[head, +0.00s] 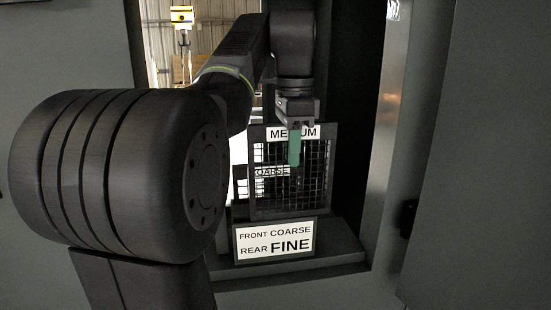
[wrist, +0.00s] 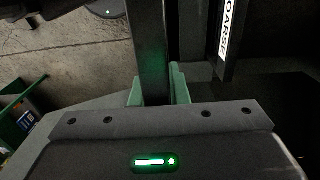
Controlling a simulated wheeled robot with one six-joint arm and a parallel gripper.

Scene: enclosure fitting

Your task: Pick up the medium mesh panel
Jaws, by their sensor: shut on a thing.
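The medium mesh panel (head: 318,172) is a dark-framed grid with a white label reading MEDIUM along its top. It stands upright in the opening in the head view. My gripper (head: 295,146) reaches down from above, and its green fingers are shut on the panel's upper part, covering some of the label. In the wrist view, a dark frame bar (wrist: 150,45) runs between the green fingers of my gripper (wrist: 158,90). Whether the panel's bottom edge touches the ledge cannot be told.
A coarse panel (head: 241,187) stands behind the medium one, its label seen through the mesh; its label also shows in the wrist view (wrist: 228,30). A sign (head: 275,240) reading FRONT COARSE, REAR FINE stands in front. Dark walls (head: 480,150) flank the opening.

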